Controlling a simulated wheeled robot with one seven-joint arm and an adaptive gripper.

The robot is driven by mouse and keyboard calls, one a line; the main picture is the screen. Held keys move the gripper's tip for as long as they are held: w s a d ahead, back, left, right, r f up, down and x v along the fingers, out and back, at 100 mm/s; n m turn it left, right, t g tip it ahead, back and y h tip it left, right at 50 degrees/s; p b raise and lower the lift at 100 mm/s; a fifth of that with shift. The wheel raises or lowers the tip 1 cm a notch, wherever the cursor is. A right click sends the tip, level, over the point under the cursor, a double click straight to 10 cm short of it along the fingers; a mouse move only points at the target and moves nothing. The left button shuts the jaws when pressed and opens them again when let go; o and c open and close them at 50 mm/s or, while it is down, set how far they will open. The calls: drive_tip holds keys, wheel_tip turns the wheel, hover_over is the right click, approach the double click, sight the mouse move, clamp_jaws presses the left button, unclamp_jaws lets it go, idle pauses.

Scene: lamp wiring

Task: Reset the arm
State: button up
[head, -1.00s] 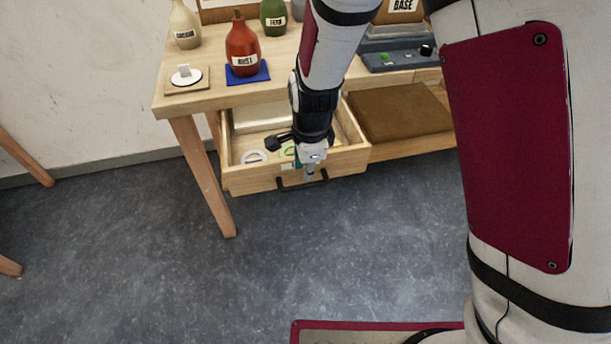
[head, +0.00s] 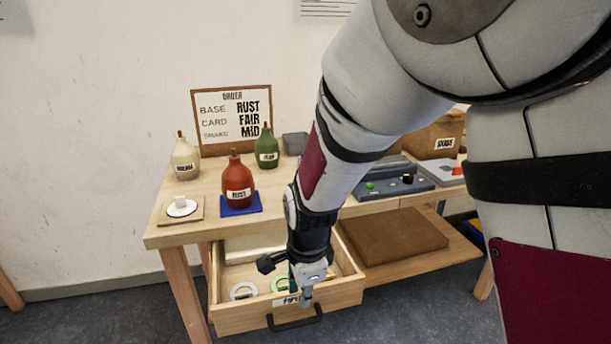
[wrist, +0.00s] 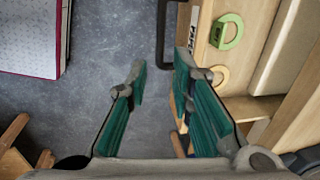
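My gripper (head: 304,294) hangs low at the open drawer (head: 345,293), close to its front edge and above the dark handle (head: 296,319) in the head view. In the wrist view my gripper (wrist: 160,70) has its two teal-padded fingers apart, with grey floor showing between them and nothing held. The drawer handle (wrist: 163,40) shows just beyond the fingertips; I cannot tell if they touch it. A green ring (wrist: 229,30) lies in the drawer, with a white ring (head: 243,291) to its left in the head view.
The wooden table (head: 170,236) carries a red bottle (head: 238,185) on a blue mat, a green bottle (head: 266,150), a cream bottle (head: 185,160) and a grey device (head: 385,187). An order board (head: 232,115) stands behind. Floor before the drawer is clear.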

drive_tip(key=s+d+r+n+p, duration=0.2)
drive_tip(key=s+d+r+n, duration=0.3)
drive_tip(key=r, duration=0.4)
drive_tip(key=s+d+r+n+p, duration=0.1)
drive_tip(key=s+d+r+n, duration=0.1)
drive_tip(key=s+d+r, duration=0.4)
drive_tip(key=s+d+r+n+t+p, duration=0.2)
drive_tip(key=s+d+r+n, duration=0.5)
drive_tip(key=s, duration=0.6)
wheel_tip(320, 180, up, 3)
drive_tip(key=shift+s+d+h+p, duration=0.15)
drive_tip(key=shift+d+h+p, duration=0.25)
drive_tip(key=shift+d, duration=0.75)
drive_tip(key=shift+a, duration=0.1)
